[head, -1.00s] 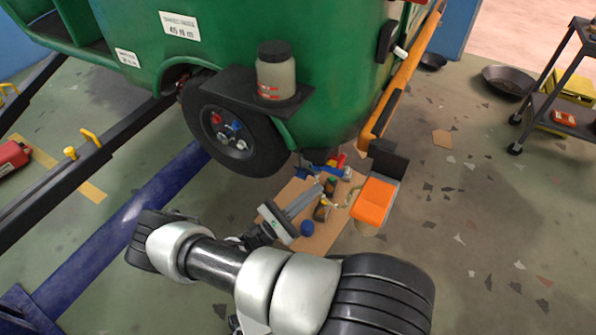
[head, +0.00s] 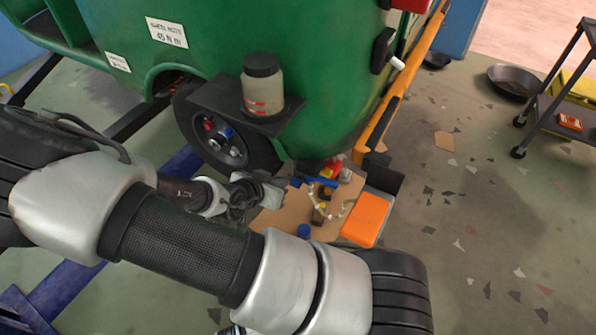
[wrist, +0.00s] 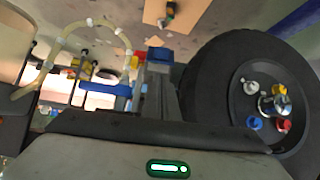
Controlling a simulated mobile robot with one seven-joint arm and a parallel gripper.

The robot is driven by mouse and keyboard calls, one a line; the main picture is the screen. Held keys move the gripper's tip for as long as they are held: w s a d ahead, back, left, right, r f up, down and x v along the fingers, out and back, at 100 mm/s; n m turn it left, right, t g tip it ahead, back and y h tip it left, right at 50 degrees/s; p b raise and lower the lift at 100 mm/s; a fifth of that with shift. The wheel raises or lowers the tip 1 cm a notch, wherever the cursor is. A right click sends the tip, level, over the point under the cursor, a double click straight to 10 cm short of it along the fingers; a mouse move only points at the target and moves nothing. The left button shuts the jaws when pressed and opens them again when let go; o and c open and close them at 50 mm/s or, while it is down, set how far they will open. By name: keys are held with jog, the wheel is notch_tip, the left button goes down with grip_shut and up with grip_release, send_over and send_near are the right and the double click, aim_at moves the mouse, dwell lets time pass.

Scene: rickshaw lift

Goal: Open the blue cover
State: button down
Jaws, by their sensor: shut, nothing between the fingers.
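Several blue parts show, and I cannot tell which is the blue cover. A blue bar (head: 320,182) is part of a small assembly with a pale hose on a tan board, just right of my gripper (head: 276,190). A blue bar (wrist: 111,88) also shows in the wrist view, left of my gripper fingers (wrist: 158,70). A small blue cylinder (head: 304,231) stands near the board's front. A blue cap (wrist: 285,125) is on the wheel hub. My gripper is shut and empty, low beside the wheel; its fingertips are small in the head view.
The black wheel (head: 222,138) stands close to my gripper, under the green rickshaw body (head: 320,85). A jar (head: 263,88) sits on the black fender above it. An orange-topped box (head: 365,218) stands right of the board. Open floor lies farther right.

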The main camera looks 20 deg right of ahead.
aim_at(296, 182)
jog(key=b+x, duration=0.1)
jog(key=x, duration=0.2)
jog(key=b+x, duration=0.2)
jog(key=x, duration=0.1)
jog(key=r+b+x, duration=0.1)
jog(key=b+x, duration=0.1)
jog(key=x, duration=0.1)
jog(key=shift+w+d+f, duration=0.3)
jog(key=shift+d, duration=0.35)
